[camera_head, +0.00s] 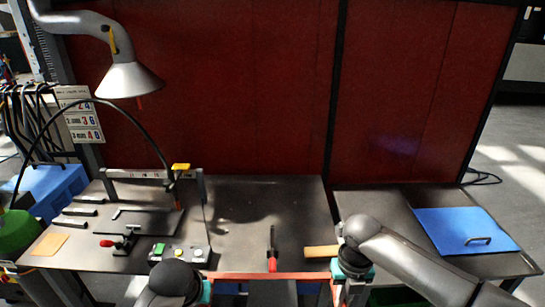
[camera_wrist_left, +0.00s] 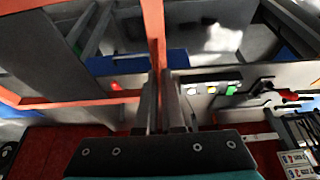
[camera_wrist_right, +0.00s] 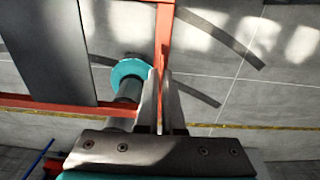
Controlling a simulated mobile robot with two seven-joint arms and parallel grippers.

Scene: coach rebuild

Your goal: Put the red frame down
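The red frame (camera_head: 268,276) is an orange-red frame of bars, spanning between my two grippers in front of the workbench's near edge. My left gripper (camera_wrist_left: 160,95) has its fingers on either side of one frame bar (camera_wrist_left: 155,38) and is closed on it. My right gripper (camera_wrist_right: 160,92) is closed on another frame bar (camera_wrist_right: 163,35). In the head view the fingers are mostly hidden by my arms, and the frame's lower part is out of sight. The right wrist view shows floor beyond the frame; I cannot tell whether the frame touches anything below.
The workbench (camera_head: 268,205) has a clear middle. A red-handled tool (camera_head: 272,264) and a wooden handle (camera_head: 320,252) lie near its front edge. A button box (camera_head: 180,254) and clamp (camera_head: 125,240) stand left. A blue panel (camera_head: 450,225) lies on the right table.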

